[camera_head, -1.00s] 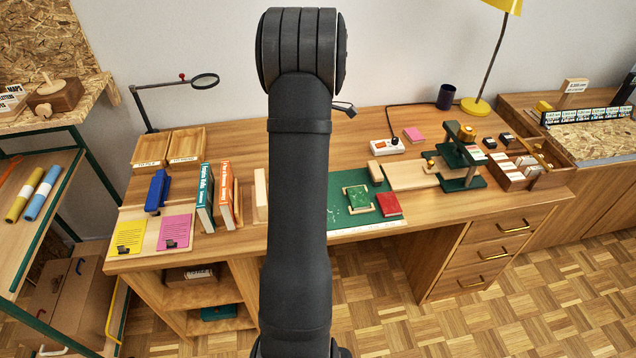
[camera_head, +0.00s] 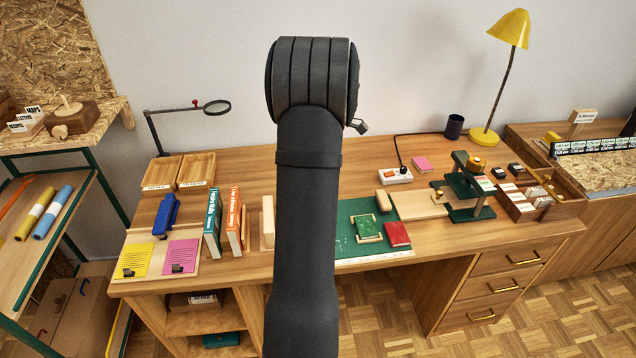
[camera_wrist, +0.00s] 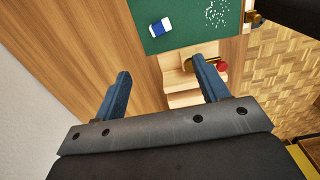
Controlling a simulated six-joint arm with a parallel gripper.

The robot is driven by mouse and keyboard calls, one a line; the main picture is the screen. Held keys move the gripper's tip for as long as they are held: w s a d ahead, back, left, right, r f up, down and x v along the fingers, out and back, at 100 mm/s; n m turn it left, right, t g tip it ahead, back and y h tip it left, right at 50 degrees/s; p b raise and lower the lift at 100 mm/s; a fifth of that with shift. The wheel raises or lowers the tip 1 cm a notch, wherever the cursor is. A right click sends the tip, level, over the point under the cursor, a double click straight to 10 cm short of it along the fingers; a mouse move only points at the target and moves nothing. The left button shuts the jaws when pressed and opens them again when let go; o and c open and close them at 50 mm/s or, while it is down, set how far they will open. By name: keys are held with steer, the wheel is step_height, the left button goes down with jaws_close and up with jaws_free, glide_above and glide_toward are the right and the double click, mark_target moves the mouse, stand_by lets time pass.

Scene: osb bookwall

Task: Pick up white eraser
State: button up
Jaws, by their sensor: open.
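In the wrist view, a small white eraser with a blue part (camera_wrist: 161,26) lies on a green mat (camera_wrist: 185,38), near the mat's lower left corner. My gripper (camera_wrist: 160,67) shows two blue fingers spread apart with nothing between them. The eraser appears beyond the fingertips, apart from them. In the head view, the green mat (camera_head: 345,238) lies on the desk, partly behind my arm. I cannot make out the eraser there, and my gripper is hidden.
Wooden pieces (camera_wrist: 185,82) and a red round thing (camera_wrist: 221,66) show beside the mat in the wrist view. On the desk, upright books (camera_head: 233,220) stand left of my arm. A red book (camera_head: 397,235) and a green stand (camera_head: 466,190) are to the right.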

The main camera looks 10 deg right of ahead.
steer(key=s+a+f+n+h, duration=0.2)
steer(key=a+h, duration=0.2)
steer(key=a, duration=0.3)
steer(key=shift+t+h, duration=0.3)
steer(key=shift+t, duration=0.1)
steer(key=x, duration=1.1)
steer(key=shift+w, duration=0.2)
steer(key=shift+x, duration=3)
steer(key=shift+w, duration=0.1)
steer(key=c, duration=1.1)
